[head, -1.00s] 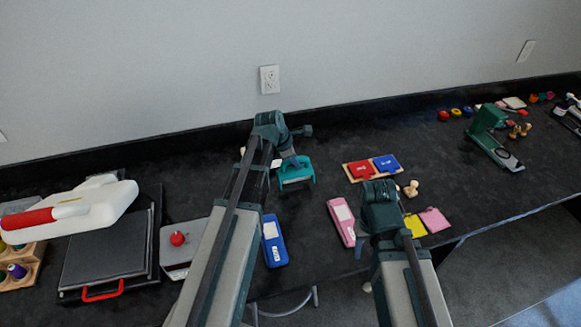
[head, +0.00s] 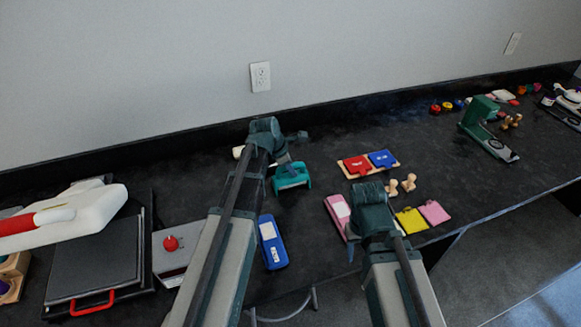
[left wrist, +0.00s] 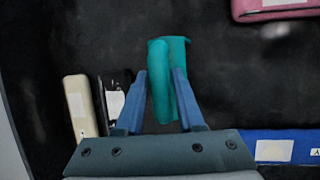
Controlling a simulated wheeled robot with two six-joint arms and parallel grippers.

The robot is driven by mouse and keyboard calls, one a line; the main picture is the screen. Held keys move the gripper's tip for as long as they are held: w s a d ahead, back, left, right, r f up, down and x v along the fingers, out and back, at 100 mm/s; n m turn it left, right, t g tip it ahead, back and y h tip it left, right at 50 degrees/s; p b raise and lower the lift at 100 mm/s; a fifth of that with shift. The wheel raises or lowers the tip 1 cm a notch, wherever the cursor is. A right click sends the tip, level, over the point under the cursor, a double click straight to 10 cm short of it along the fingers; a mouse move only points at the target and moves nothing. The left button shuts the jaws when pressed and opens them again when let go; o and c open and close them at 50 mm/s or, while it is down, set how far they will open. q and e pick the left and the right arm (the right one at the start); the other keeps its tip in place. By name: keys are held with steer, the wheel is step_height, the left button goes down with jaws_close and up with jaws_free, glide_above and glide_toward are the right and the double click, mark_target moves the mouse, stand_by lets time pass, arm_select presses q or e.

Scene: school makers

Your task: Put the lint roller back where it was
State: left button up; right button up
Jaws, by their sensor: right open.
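I cannot pick out a lint roller with certainty. A teal curved piece (head: 291,178) is at the tip of my left gripper (head: 286,160). In the left wrist view the teal piece (left wrist: 168,55) lies between the two blue fingers of that gripper (left wrist: 160,75), close to the right finger. Whether the fingers press on it is not clear. A cream bar (left wrist: 80,105) and a dark item with a white label (left wrist: 114,103) lie left of the fingers. My right gripper (head: 365,238) is open beside the pink box (head: 338,214); its fingertips are mostly hidden.
A blue box (head: 272,242) lies right of my left forearm. Red (head: 357,166) and blue (head: 382,158) pads lie behind my right gripper. Yellow (head: 411,221) and pink (head: 434,212) pads lie right of it. A heat press (head: 95,255) stands left. The bench's back middle is fairly clear.

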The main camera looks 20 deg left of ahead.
arm_select(q)
steer(key=shift+o, duration=1.2)
steer(key=shift+p+v, duration=0.75)
steer(key=shift+v, duration=0.05)
arm_select(e)
steer(key=shift+r, duration=0.75)
arm_select(q)
steer(key=p+v, duration=1)
steer(key=v, duration=0.1)
steer(key=s+d+f+m+g+y, duration=0.1)
steer(key=s+d+m+g+y, duration=0.1)
steer(key=s+d+m, duration=0.6)
steer(key=s+d+f+m+g+y, duration=0.1)
steer(key=s+d+m, duration=0.7)
steer(key=m, duration=1.2)
steer(key=s+g, duration=0.1)
steer(key=s, duration=0.2)
steer(key=shift+s+y, duration=0.3)
steer(key=shift+y, duration=0.1)
arm_select(e)
step_height(320, 180, up, 10)
steer(key=shift+f, duration=0.15)
